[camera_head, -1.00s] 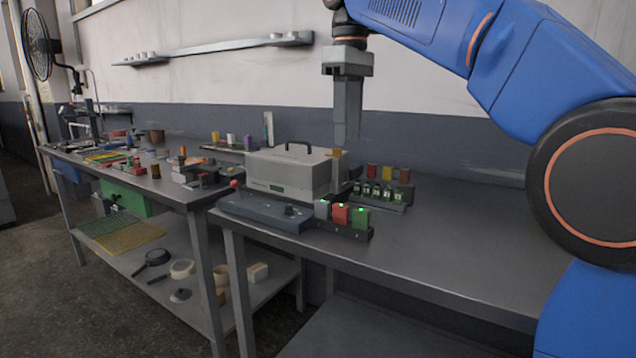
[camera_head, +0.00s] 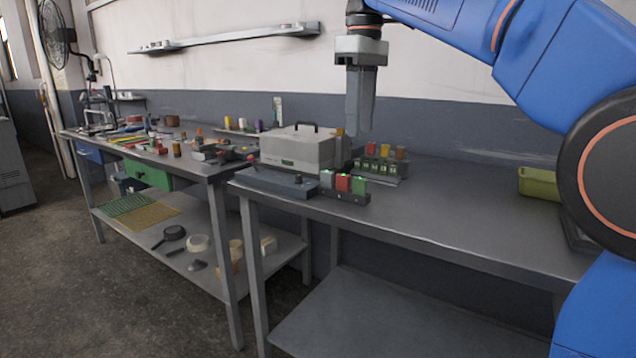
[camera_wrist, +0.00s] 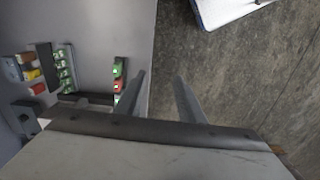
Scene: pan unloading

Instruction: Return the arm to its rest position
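My blue arm reaches across the top right of the head view. My gripper (camera_head: 359,130) points down, high over the workbench (camera_head: 450,205). In the wrist view the two grey fingers of my gripper (camera_wrist: 161,80) are apart with nothing between them, so it is open and empty. Bench edge and floor show below the fingers there.
A grey box with a black handle (camera_head: 298,148) stands on the bench. Near it are red and green blocks in a dark holder (camera_head: 345,197) and a rack of small green items (camera_head: 377,168). A yellow-green bin (camera_head: 538,183) stands at right. The bench's middle is clear.

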